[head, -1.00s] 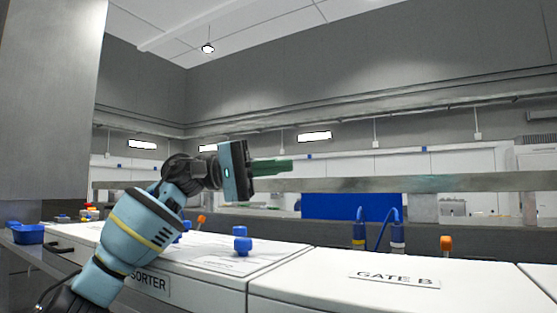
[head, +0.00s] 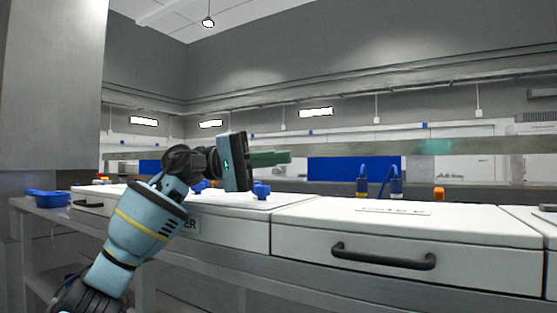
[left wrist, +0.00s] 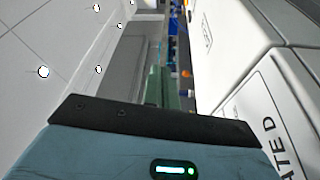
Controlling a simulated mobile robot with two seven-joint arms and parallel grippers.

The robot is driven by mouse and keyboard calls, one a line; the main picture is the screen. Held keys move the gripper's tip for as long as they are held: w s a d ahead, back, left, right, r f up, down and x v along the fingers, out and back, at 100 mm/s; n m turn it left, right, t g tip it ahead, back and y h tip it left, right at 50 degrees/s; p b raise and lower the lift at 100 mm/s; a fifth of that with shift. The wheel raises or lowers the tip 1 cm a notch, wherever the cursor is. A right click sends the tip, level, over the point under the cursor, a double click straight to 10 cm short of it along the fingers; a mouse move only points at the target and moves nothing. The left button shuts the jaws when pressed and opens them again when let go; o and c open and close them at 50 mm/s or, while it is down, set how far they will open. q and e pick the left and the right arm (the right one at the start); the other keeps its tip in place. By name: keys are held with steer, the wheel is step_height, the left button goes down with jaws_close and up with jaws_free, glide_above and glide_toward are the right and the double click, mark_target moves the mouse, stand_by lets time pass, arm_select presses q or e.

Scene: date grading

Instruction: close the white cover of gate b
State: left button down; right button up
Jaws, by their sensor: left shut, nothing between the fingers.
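The white cover of gate B (head: 440,225) lies flat on top of its white housing, right of centre in the head view. Its label plate is seen at a steep slant. Below it, a black bar handle (head: 384,257) is on the white front. I cannot tell whether the cover is fully seated. My left gripper (head: 283,157) has green fingers that are shut and empty. It is raised above the sorter, left of gate B and apart from it. The fingers (left wrist: 165,88) also show in the left wrist view. My right gripper is not in view.
The white sorter housing (head: 232,238) with blue knobs (head: 261,190) adjoins gate B on the left. A blue tray (head: 47,198) is at the far left. An orange-capped fitting (head: 438,194) and blue connectors (head: 362,187) stand behind gate B. A rail runs across behind.

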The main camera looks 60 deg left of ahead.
arm_select(q)
steer(key=shift+s+d, duration=0.1)
steer(key=shift+s, duration=0.05)
stand_by(0.3)
steer(key=shift+s+a+f, duration=0.1)
steer(key=shift+s+a, duration=0.05)
steer(key=shift+a, duration=0.05)
steer(key=b+v, duration=0.2)
steer(key=v, duration=0.4)
steer(key=shift+a, duration=0.1)
steer(key=shift+s+a, duration=0.4)
steer(key=shift+s, duration=0.1)
